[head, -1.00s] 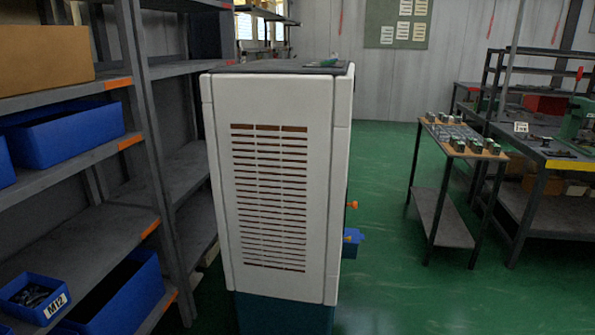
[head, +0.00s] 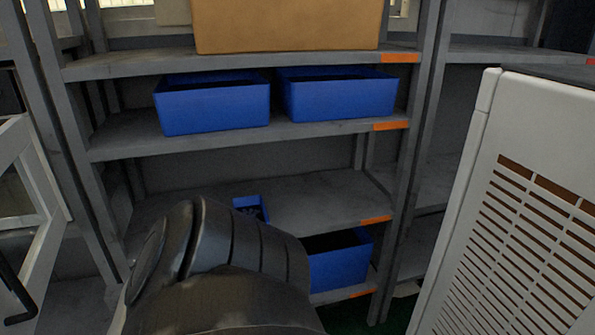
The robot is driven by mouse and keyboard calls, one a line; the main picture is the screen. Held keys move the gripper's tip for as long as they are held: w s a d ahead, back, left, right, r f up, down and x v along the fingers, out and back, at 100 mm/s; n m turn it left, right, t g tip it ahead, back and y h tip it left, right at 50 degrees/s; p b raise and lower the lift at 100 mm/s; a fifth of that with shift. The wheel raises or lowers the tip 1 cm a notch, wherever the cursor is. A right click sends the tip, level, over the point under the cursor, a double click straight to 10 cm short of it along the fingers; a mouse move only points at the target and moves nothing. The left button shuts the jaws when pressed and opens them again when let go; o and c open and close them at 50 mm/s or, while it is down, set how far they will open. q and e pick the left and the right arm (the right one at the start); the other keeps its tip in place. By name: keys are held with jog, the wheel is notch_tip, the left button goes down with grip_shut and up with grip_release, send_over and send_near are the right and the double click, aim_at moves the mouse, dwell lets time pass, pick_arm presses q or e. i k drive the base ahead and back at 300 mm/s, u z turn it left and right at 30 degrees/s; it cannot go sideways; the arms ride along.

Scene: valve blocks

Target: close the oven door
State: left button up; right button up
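No oven door can be made out for certain. A white framed panel (head: 38,165) with a black bent handle (head: 17,290) is cut off at the left edge; I cannot tell whether it is the oven door or whether it is open. A white cabinet (head: 478,160) with a slotted vent face stands at the right, partly out of view. No door shows on the part in view. A dark arm link of mine fills the bottom left of the middle. Neither of my grippers is in view.
A grey metal shelf rack (head: 310,137) spans the middle, holding a cardboard box (head: 288,25) and blue bins (head: 212,103). A narrow gap with green floor (head: 372,322) lies between the rack and the white cabinet.

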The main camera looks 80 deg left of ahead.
aim_at(20, 307)
jog(key=u, duration=4)
jog(key=i, duration=1)
jog(key=u, duration=1)
jog(key=k, duration=1.2)
